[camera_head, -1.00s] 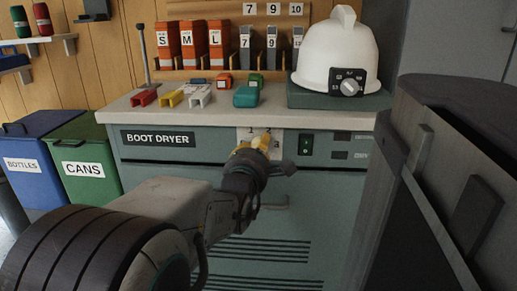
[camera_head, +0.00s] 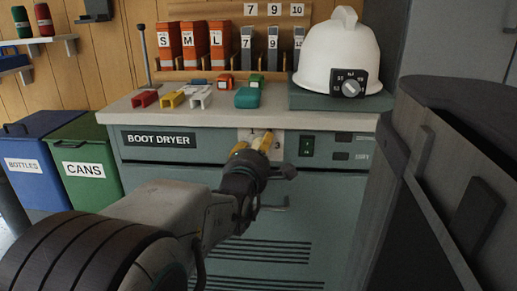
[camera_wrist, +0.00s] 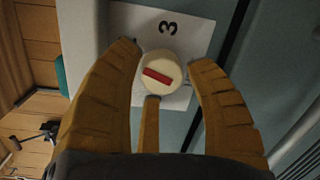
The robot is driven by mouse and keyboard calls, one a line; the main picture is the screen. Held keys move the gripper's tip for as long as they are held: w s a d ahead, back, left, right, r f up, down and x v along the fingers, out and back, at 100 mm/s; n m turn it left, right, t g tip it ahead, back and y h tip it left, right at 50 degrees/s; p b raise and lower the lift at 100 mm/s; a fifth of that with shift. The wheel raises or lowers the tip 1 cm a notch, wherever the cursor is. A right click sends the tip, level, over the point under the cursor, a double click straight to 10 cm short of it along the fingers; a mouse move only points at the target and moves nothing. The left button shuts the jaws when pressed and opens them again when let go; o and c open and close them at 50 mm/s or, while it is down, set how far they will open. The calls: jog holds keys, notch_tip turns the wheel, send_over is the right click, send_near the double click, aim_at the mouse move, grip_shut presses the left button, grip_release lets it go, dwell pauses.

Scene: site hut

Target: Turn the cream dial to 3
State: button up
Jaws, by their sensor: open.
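The cream dial (camera_wrist: 165,62) is round with a red bar on its face, on a white plate (camera_wrist: 198,30) marked with a 3. The 3 lies above the dial in the wrist view. The bar slants from upper left to lower right, across the direction of the 3; I cannot tell which end is its pointer. My gripper (camera_head: 252,146) is at the plate on the boot dryer (camera_head: 190,150). In the wrist view its yellow fingers (camera_wrist: 166,70) are open around the dial, with gaps at both sides. The middle finger's tip appears close below it; contact is unclear.
Coloured clips (camera_head: 172,99) and a teal block (camera_head: 247,98) lie on the dryer top. A white helmet (camera_head: 335,50) stands at right.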

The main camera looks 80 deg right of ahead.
jog(key=a, duration=0.7)
jog(key=shift+w+r, duration=0.15)
jog(key=shift+w, duration=0.05)
